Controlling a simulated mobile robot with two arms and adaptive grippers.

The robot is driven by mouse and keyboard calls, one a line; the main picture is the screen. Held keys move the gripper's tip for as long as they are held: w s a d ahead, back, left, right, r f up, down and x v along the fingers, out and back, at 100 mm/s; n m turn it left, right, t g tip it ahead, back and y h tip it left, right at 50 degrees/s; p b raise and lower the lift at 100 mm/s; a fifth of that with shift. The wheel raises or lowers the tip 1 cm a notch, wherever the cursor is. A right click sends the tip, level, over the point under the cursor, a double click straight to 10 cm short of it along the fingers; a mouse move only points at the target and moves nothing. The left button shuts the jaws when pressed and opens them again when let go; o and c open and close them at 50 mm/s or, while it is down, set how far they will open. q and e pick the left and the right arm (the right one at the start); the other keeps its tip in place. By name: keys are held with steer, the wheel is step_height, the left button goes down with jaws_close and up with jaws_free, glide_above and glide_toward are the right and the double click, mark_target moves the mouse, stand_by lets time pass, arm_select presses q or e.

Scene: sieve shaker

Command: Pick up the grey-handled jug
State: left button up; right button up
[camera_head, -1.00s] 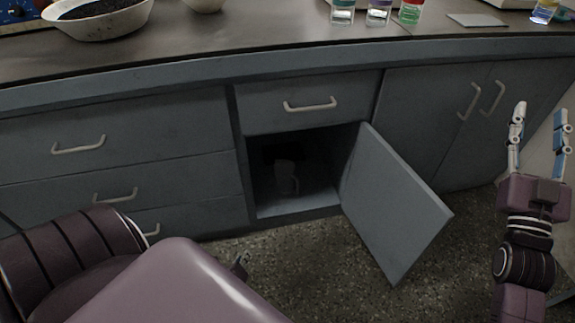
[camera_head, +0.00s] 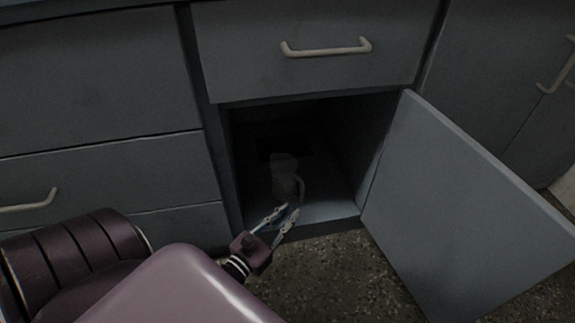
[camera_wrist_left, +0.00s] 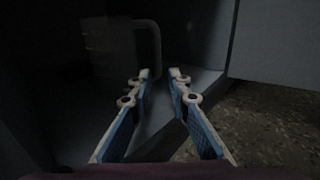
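The grey-handled jug (camera_head: 284,176) stands upright inside the dark open cupboard, its handle on the right side. In the left wrist view the jug (camera_wrist_left: 108,48) shows dimly ahead and to the left, with its handle nearest the fingers. My left gripper (camera_head: 281,211) is at the cupboard's front opening, just in front of and below the jug. Its fingers are apart with nothing between them, as the left wrist view (camera_wrist_left: 159,76) also shows. It appears apart from the jug. My right gripper is not in view.
The cupboard door (camera_head: 465,205) hangs open to the right of the opening. A closed drawer (camera_head: 325,45) is above the opening. The cupboard floor (camera_head: 325,211) around the jug looks clear. Speckled floor (camera_head: 335,275) lies below.

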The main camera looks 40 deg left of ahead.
mark_target(300, 198)
arm_select(q)
steer(key=w+b, duration=0.1)
steer(key=w, duration=0.1)
steer(key=w+b, duration=0.1)
steer(key=w, duration=0.1)
steer(key=w+b, duration=0.1)
steer(key=w, duration=0.2)
steer(key=shift+a+b, duration=0.25)
steer(key=shift+b, duration=0.05)
steer(key=shift+w, duration=0.25)
steer(key=shift+c, duration=0.4)
jaws_close()
steer(key=shift+r, duration=0.1)
